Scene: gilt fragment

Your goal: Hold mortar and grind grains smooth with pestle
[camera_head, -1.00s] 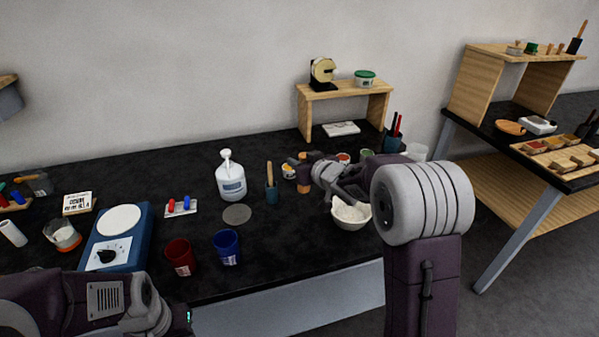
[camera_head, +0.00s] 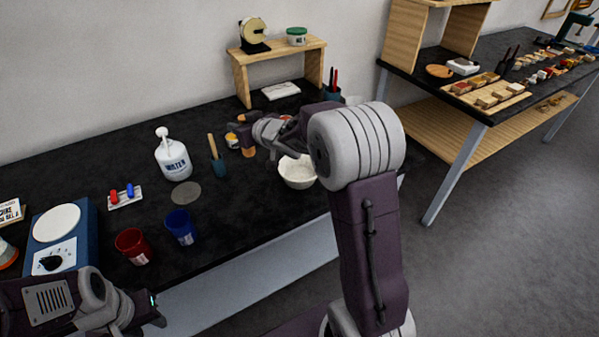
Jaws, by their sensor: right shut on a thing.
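The mortar appears to be the white bowl (camera_head: 297,174), upright near the front edge of the black table, with pale contents. My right gripper (camera_head: 249,131) is left of and behind the bowl, shut on an upright wooden piece (camera_head: 249,153) that looks like the pestle. Its orange-brown ends show above and below the jaws; the middle is hidden. I cannot tell whether its lower end touches the table. My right arm hides the bowl's right side. My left gripper (camera_head: 156,309) is low at the left, away from the bowl; its jaw opening is unclear.
A wooden shelf (camera_head: 278,58) stands behind.

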